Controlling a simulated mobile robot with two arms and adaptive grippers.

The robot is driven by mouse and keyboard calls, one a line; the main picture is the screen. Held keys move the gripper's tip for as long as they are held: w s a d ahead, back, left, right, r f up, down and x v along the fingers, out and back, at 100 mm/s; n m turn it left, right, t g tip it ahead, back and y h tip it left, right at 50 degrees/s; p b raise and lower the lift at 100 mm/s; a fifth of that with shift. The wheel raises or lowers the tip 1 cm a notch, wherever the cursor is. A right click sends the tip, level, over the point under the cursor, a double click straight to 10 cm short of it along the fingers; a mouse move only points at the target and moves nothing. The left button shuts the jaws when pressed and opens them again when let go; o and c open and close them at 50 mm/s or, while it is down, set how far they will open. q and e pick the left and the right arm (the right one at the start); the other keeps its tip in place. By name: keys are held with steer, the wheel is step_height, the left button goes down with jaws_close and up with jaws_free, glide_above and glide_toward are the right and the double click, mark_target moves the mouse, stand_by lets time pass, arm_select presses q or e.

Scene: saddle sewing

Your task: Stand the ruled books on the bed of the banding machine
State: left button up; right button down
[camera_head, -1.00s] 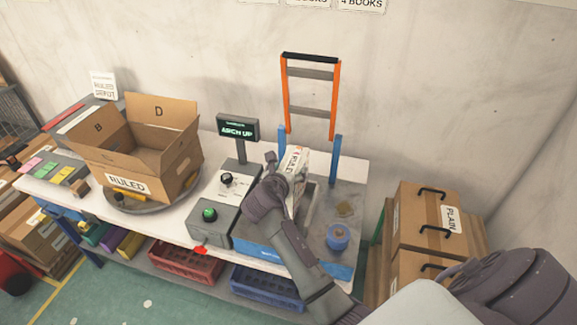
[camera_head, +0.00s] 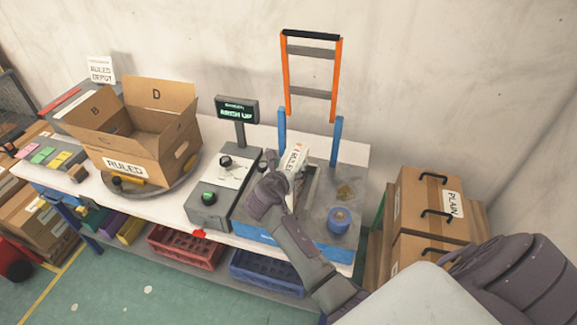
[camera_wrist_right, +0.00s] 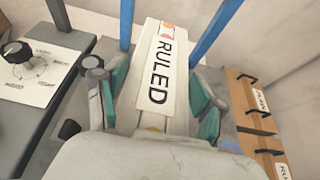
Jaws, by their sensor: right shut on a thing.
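A white book bundle marked RULED (camera_head: 293,160) is over the grey bed (camera_head: 316,222) of the banding machine, between its blue posts. My right gripper (camera_head: 275,178) is shut on it. In the right wrist view the ruled books (camera_wrist_right: 160,75) sit between the teal pads of my right gripper (camera_wrist_right: 158,95), label facing up at the camera. I cannot tell whether their lower edge touches the bed. The orange arch (camera_head: 287,85) stands raised behind, and the display (camera_head: 237,112) reads ARCH UP. My left gripper is not in view.
An open carton marked RULED (camera_head: 124,168) stands on a round turntable (camera_head: 168,195) at the left. A control box with a green button (camera_head: 208,197) is left of the bed. A blue spool (camera_head: 339,219) sits at the bed's right front. Cartons marked PLAIN (camera_head: 428,205) are stacked at the right.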

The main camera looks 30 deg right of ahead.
steer(key=shift+w+r, duration=0.1)
steer(key=shift+r, duration=0.15)
steer(key=shift+c, duration=2.3)
jaws_free()
steer(key=o, duration=0.4)
steer(key=shift+o, duration=0.2)
steer(key=shift+s+f, duration=0.2)
steer(key=shift+f, duration=0.15)
steer(key=v, duration=1.2)
steer(key=shift+r, duration=0.25)
